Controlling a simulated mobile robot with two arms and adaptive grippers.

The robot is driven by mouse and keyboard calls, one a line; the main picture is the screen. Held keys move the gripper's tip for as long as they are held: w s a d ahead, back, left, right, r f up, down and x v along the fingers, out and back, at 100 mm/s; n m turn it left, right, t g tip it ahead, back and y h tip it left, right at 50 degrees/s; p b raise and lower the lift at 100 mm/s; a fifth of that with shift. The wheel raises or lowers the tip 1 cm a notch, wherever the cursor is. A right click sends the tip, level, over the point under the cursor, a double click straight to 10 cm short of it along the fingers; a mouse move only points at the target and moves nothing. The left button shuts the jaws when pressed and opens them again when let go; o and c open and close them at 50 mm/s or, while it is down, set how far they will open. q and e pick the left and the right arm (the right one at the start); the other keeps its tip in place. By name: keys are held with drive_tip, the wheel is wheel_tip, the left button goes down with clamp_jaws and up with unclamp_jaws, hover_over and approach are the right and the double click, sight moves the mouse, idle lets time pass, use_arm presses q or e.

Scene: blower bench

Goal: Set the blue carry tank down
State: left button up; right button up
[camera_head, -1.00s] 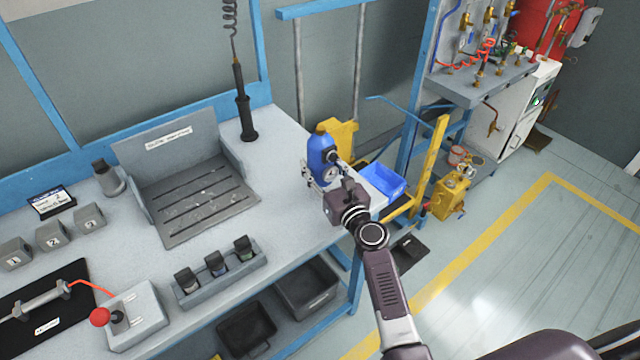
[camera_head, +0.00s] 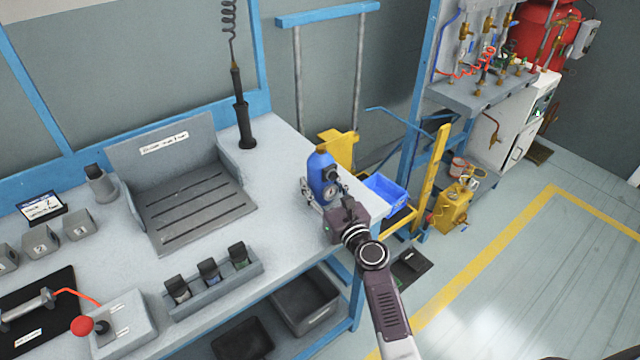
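The blue carry tank (camera_head: 320,176) stands upright at the right end of the grey workbench, with a yellowish top and a gauge and dark fitting on its near right side. My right gripper (camera_head: 325,207) is at the tank's lower near side, its fingers reaching to either side of the tank. The fingertips are partly hidden by the tank and the gripper body, so I cannot tell whether they touch it. The tank's base is also partly hidden, so contact with the bench is unclear. My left gripper is not in view.
The bench (camera_head: 285,160) has clear surface left of the tank. A slotted grey fixture (camera_head: 195,205) and a rack of small bottles (camera_head: 212,280) stand there. A blue bin (camera_head: 385,192) and yellow trolley (camera_head: 437,180) are beyond the bench's right end.

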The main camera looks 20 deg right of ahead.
drive_tip(key=shift+s+f+b, duration=0.2)
drive_tip(key=shift+f+b, duration=0.1)
drive_tip(key=shift+f, duration=0.25)
drive_tip(key=o, duration=1.6)
drive_tip(key=shift+a+f, duration=0.1)
drive_tip(key=shift+f, duration=0.15)
drive_tip(key=shift+o, duration=0.2)
drive_tip(key=shift+r, duration=0.15)
drive_tip(key=shift+r+p, duration=0.25)
drive_tip(key=shift+p, duration=0.15)
drive_tip(key=shift+r+p, duration=0.35)
drive_tip(key=shift+p, duration=0.1)
drive_tip(key=s, duration=0.3)
drive_tip(key=s+d, duration=0.1)
drive_tip(key=s, duration=0.6)
drive_tip(key=shift+s+d+b, duration=0.15)
drive_tip(key=shift+d+b, duration=0.1)
drive_tip(key=shift+b, duration=0.1)
drive_tip(key=shift+s+d+r, duration=0.1)
drive_tip(key=shift+s+r, duration=0.05)
drive_tip(key=shift+s, duration=0.5)
